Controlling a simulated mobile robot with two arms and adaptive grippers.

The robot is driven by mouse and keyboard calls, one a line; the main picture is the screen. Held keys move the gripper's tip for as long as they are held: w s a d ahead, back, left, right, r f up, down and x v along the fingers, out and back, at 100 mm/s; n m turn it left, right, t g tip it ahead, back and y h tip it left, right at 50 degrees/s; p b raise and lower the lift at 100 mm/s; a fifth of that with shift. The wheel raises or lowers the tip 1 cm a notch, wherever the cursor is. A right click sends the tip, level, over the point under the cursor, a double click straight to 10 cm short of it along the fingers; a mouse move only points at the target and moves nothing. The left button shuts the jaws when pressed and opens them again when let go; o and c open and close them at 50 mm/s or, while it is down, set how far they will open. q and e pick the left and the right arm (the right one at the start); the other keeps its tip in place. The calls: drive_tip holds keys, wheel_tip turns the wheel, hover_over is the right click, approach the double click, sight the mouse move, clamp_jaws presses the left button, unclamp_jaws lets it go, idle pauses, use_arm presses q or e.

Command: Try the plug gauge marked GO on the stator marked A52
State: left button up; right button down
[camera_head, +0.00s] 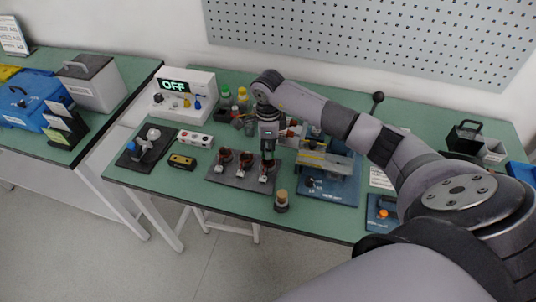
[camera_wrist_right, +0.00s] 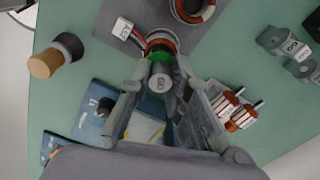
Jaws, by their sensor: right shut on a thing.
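My right gripper (camera_head: 268,150) is shut on a grey plug gauge (camera_wrist_right: 158,84) with a green band; its end mark looks like GO. In the right wrist view the gripper (camera_wrist_right: 160,100) points at a copper-wound stator (camera_wrist_right: 162,42). The gauge's far end is over or in that stator's bore; I cannot tell how deep. This stator has a white labelled connector (camera_wrist_right: 123,28), whose text is too small to read surely. In the head view it is the rightmost stator (camera_head: 265,178) on a dark mat (camera_head: 235,178), partly hidden by the gripper. My left gripper is out of view.
Two more stators stand to the left, at the mat's middle (camera_head: 245,161) and left (camera_head: 225,156). A cork-topped dark cylinder (camera_head: 281,201) stands near the front edge. A blue-based fixture (camera_head: 328,187) stands close on the right. A box reading OFF (camera_head: 185,90) stands behind left.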

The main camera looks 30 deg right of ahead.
drive_tip(key=shift+r, duration=0.3)
drive_tip(key=shift+r+p, duration=1.55)
drive_tip(key=shift+r, duration=1)
